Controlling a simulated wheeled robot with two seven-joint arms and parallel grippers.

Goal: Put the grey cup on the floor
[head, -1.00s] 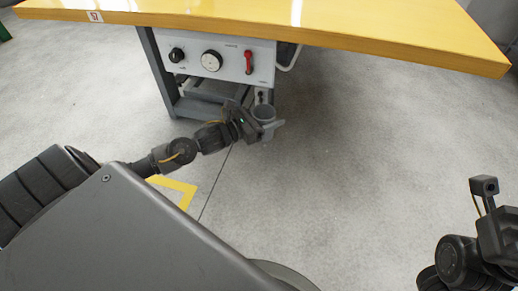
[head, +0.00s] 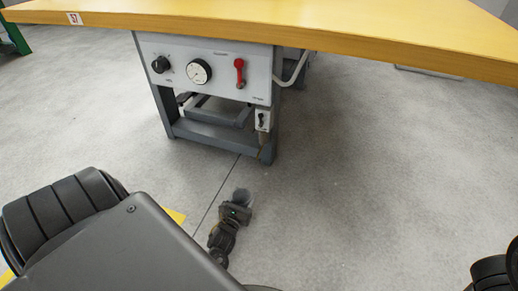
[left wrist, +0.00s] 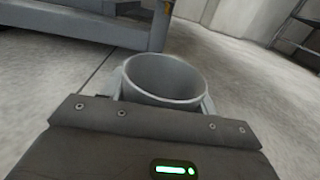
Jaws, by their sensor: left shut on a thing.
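The grey cup (left wrist: 166,78) is upright or nearly so in the left wrist view, its open rim facing the camera. My left gripper (left wrist: 160,103) is shut on it, with a finger on each side of the cup. In the head view the cup (head: 243,196) shows small and blurred at the end of my left gripper (head: 240,205), over the grey floor (head: 340,190) in front of the machine. I cannot tell whether the cup touches the floor. My right gripper is out of view; only part of my right arm shows at the lower right edge.
A yellow-topped table (head: 300,33) spans the back, with a grey control panel (head: 208,72) and a dark metal frame (head: 190,131) beneath it. A yellow floor marking (head: 176,216) lies at the left. The floor to the right is clear.

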